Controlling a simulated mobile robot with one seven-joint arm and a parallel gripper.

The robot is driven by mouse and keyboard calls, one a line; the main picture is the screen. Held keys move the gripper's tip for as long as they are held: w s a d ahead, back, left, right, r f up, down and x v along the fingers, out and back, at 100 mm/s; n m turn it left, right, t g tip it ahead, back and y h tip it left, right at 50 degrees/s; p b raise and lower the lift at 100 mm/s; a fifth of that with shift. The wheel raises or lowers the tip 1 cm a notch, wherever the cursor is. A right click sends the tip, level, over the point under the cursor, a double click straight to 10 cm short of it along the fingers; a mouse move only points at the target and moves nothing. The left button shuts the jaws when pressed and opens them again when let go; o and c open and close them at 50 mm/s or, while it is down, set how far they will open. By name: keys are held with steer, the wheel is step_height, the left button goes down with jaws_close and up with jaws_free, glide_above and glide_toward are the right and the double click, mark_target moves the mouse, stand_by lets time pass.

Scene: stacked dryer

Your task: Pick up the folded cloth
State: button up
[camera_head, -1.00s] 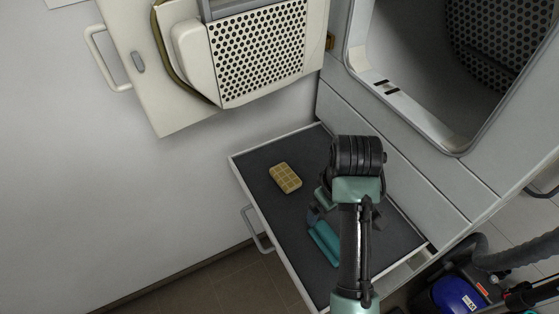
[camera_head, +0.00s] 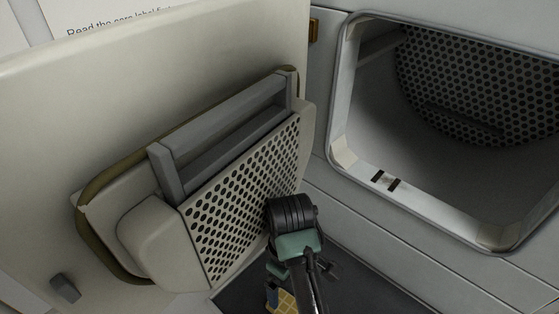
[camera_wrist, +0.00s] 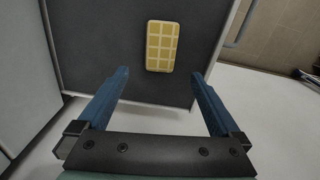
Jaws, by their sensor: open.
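A small yellow block with a pale grid pattern, seemingly the folded cloth (camera_wrist: 162,46), lies flat on the dark drawer floor (camera_wrist: 95,35) in the wrist view. In the head view only a corner of the cloth (camera_head: 288,305) shows at the bottom edge, partly behind my arm. My gripper (camera_wrist: 160,73) is open and empty, its two blue fingers spread on either side below the cloth in the picture. The fingertips do not touch the cloth. In the head view my gripper (camera_head: 272,290) is mostly hidden by my wrist.
The open dryer door (camera_head: 150,80) with its perforated panel (camera_head: 245,200) and grey handle frame (camera_head: 225,130) stands close left of my wrist. The dryer opening (camera_head: 390,120) is at upper right.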

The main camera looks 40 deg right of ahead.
mark_target(289, 312)
steer(key=f, duration=0.4)
steer(key=f+p, duration=0.1)
steer(key=f, duration=0.6)
steer(key=shift+s+f+p, duration=0.3)
steer(key=shift+s, duration=0.05)
steer(key=c, duration=1.3)
steer(key=shift+r, duration=0.2)
steer(key=shift+r, duration=0.3)
step_height(289, 312, up, 2)
steer(key=shift+w+b, duration=0.1)
steer(key=shift+b, duration=0.2)
steer(key=shift+s+a+r, duration=0.2)
steer(key=shift+s+a, duration=0.2)
steer(key=shift+s, duration=0.15)
steer(key=s+a, duration=0.3)
steer(key=s, duration=0.1)
steer(key=s+a+b, duration=0.1)
steer(key=s+a, duration=0.2)
steer(key=s, duration=0.2)
steer(key=s+a+b, duration=0.1)
steer(key=s+a, duration=0.2)
steer(key=s, duration=0.2)
steer(key=shift+a+r, duration=0.1)
steer(key=shift+a, duration=0.05)
